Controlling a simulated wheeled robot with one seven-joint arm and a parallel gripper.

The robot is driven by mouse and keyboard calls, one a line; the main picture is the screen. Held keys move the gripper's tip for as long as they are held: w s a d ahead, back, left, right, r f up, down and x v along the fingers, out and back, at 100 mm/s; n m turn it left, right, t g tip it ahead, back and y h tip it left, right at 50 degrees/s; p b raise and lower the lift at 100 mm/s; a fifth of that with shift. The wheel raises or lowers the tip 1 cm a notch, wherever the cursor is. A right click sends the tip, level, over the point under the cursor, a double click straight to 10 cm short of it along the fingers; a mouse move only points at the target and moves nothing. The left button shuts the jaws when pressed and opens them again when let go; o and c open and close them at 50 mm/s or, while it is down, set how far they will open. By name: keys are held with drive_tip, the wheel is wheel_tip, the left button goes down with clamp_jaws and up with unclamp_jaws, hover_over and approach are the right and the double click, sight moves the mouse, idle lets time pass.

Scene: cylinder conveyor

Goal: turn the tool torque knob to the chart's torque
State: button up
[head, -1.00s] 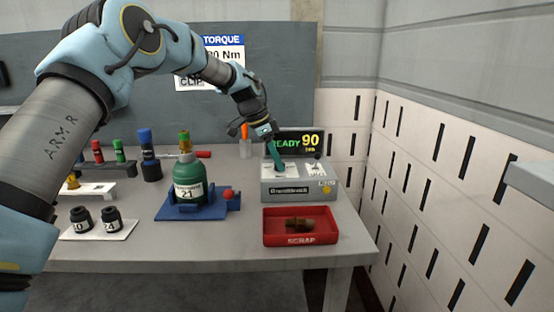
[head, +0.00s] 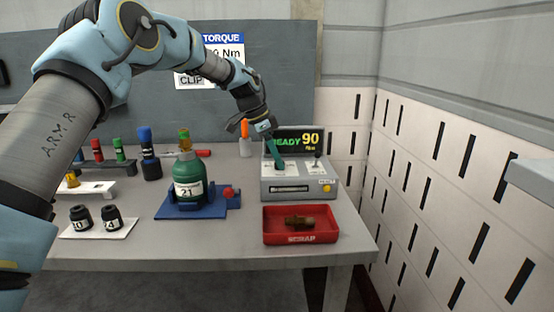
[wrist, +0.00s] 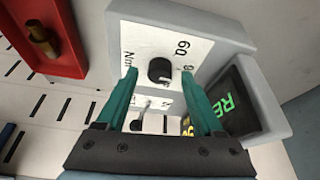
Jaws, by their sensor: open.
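The grey torque tool box (head: 300,190) stands at the right of the bench. Its display (head: 297,141) reads "READY 90" with a small unit below. In the wrist view the black torque knob (wrist: 160,70) sits on a white dial plate with "60" and "Nm" printed on it. My gripper (wrist: 163,85) is open, its two green fingers on either side of the knob, apart from it. It also shows in the head view (head: 278,160) over the box top. The torque chart (head: 222,50) on the back wall is partly covered by my arm; its number ends in 0 Nm.
A red scrap tray (head: 300,238) with a brass-coloured part lies in front of the box. A green cylinder (head: 188,178) labelled 21 stands in a blue cradle to the left. A small lever (head: 317,159) is at the right of the box top.

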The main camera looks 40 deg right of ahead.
drive_tip(key=b+v, duration=0.1)
drive_tip(key=v, duration=0.9)
drive_tip(key=shift+b, duration=0.4)
